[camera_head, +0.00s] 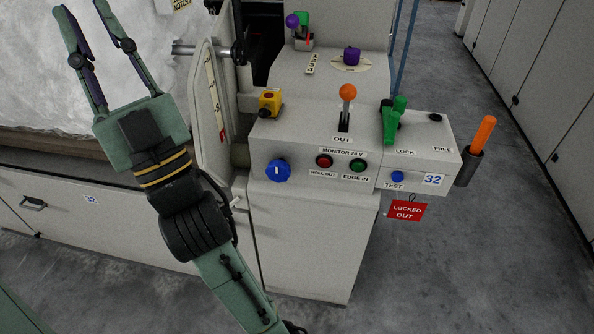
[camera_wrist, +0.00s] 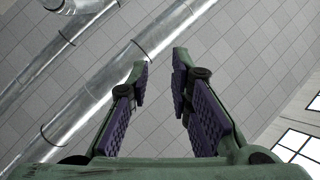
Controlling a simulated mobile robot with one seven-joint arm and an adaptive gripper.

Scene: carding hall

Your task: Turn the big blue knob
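The big blue knob (camera_head: 278,171) is on the front face of the grey control cabinet, below the yellow switch box and left of the red button. It has a scalloped rim and a white mark at its middle. My gripper (camera_head: 89,18) is raised at the upper left of the head view, well apart from the knob, in front of the white fibre mass. Its two fingers are spread with nothing between them. In the wrist view my gripper (camera_wrist: 160,62) is also open and points up at the ceiling; the knob does not show there.
A yellow switch box (camera_head: 269,103), an orange-topped lever (camera_head: 347,94), a red button (camera_head: 324,161), a green button (camera_head: 358,165), a small blue button (camera_head: 397,177) and a red "LOCKED OUT" tag (camera_head: 406,210) surround the knob. A swung panel (camera_head: 207,110) stands between my gripper and the cabinet.

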